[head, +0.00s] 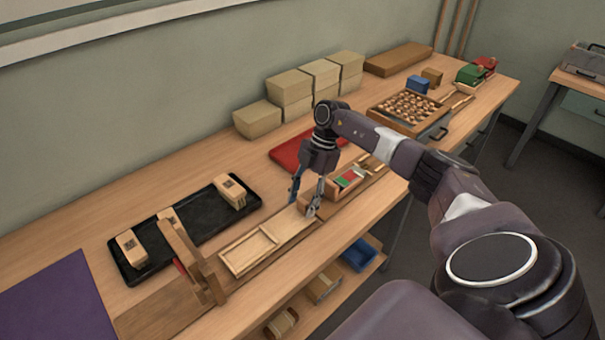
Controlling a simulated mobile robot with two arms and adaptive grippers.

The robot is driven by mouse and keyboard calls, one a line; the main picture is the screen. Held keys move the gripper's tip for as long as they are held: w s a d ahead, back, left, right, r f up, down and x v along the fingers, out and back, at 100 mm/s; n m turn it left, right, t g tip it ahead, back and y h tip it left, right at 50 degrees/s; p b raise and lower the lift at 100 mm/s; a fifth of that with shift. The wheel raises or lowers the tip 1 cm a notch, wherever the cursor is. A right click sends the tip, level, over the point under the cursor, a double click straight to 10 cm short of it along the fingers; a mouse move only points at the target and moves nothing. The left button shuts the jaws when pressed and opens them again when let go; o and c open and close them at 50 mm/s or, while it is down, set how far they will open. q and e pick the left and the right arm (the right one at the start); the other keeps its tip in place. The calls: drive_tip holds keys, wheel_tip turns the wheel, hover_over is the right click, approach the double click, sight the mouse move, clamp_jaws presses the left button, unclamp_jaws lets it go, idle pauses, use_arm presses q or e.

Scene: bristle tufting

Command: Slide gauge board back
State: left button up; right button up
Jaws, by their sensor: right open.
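A pale, framed wooden board (249,251), which looks like the gauge board, lies flat along the front part of the bench, with a crossbar across its middle. My right gripper (303,205) points down at the board's right end, its two fingers apart. I cannot tell whether the fingers touch the board. A small brown block (309,201) shows beside the fingers, partly hidden by them. My left gripper is out of view.
A black tray (193,222) with several wooden blocks lies behind the board. A wooden upright fixture (187,258) stands at its left end. A red mat (290,152) and stacked tan boxes (290,87) are behind my gripper. A small open box (345,183) sits to its right.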

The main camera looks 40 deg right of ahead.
drive_tip(key=v, duration=1.2)
drive_tip(key=shift+s, duration=0.1)
